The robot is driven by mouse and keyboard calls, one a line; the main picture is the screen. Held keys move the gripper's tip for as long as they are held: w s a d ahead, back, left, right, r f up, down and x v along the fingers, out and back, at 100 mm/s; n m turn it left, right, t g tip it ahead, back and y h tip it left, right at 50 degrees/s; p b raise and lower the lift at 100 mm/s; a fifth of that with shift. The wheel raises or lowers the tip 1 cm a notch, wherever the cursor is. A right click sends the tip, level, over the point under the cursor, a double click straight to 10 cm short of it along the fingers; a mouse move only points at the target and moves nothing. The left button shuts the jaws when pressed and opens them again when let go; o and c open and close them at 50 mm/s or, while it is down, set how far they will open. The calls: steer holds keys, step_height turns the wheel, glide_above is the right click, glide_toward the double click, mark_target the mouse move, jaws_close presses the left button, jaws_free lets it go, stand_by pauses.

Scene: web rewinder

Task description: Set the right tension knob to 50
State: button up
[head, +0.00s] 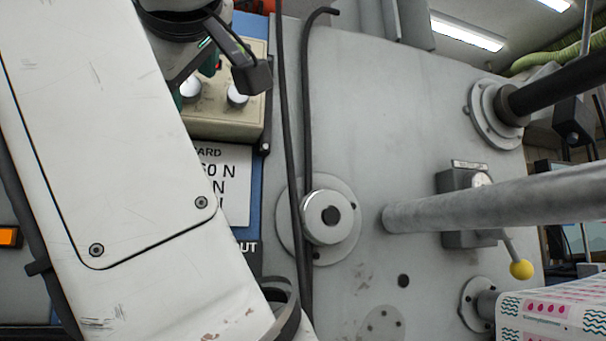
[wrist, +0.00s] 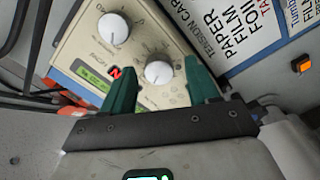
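The control box (wrist: 172,35) is cream coloured with two white knobs. I take the right knob to be the upper-left one in the wrist view (wrist: 113,28) and the right-hand one in the head view (head: 238,95). The left knob (wrist: 158,72) appears between the green fingers of my gripper (wrist: 158,75). My gripper is open. I cannot tell whether the fingers touch that knob. The right knob stands outside the fingers, up and to the left. Its value is not readable. In the head view my arm hides part of the box.
The tension card (wrist: 240,35) lies beside the box. Green displays (wrist: 93,78) and a red switch (wrist: 115,72) are on the panel. A grey roller (head: 490,203) juts out farther right.

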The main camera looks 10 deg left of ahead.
steer(key=b+v, duration=0.3)
steer(key=v, duration=0.7)
steer(key=shift+s+d+b, duration=0.2)
steer(key=shift+s+b, duration=0.15)
stand_by(0.4)
